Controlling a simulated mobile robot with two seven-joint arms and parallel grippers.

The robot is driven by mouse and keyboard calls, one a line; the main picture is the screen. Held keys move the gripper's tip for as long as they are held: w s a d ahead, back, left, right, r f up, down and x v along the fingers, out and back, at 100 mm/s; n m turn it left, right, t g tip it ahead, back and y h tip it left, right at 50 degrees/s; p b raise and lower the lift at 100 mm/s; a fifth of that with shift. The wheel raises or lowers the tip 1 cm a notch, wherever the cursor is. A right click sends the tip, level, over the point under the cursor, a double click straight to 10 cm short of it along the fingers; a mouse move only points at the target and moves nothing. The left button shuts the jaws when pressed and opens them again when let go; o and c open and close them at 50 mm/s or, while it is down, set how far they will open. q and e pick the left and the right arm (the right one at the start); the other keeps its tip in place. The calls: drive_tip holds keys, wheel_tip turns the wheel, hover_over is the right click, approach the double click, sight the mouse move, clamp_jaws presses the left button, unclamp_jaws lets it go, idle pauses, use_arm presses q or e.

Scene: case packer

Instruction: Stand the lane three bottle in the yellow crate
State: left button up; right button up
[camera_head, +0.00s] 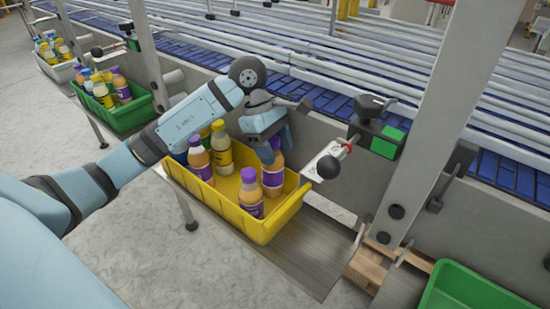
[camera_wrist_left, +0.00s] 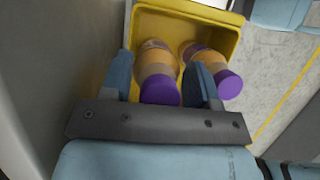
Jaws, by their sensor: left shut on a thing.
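The yellow crate (camera_head: 238,223) stands in the middle of the head view, and its inside shows in the wrist view (camera_wrist_left: 225,20). My left gripper (camera_head: 274,150) is over its right end, shut on an orange bottle (camera_head: 273,176) with a purple cap. In the wrist view that bottle (camera_wrist_left: 157,70) is between the two fingers, its lower part inside the crate; I cannot tell whether it touches the floor. A similar bottle (camera_head: 250,197) stands right beside it, and in the wrist view (camera_wrist_left: 207,60) it is just right of the fingers. My right gripper is not in view.
A yellow bottle (camera_head: 222,150) and another purple-capped bottle (camera_head: 199,160) stand in the crate's left part. A green crate (camera_head: 120,115) with bottles is further left, an empty green crate (camera_head: 470,290) at lower right.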

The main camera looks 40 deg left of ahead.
sight(282, 177)
use_arm(q)
wheel_tip(282, 177, down, 3)
drive_tip(key=shift+f, duration=0.15)
drive_tip(key=shift+f, duration=0.25)
drive_tip(key=o, duration=1.4)
drive_tip(key=shift+r, duration=0.1)
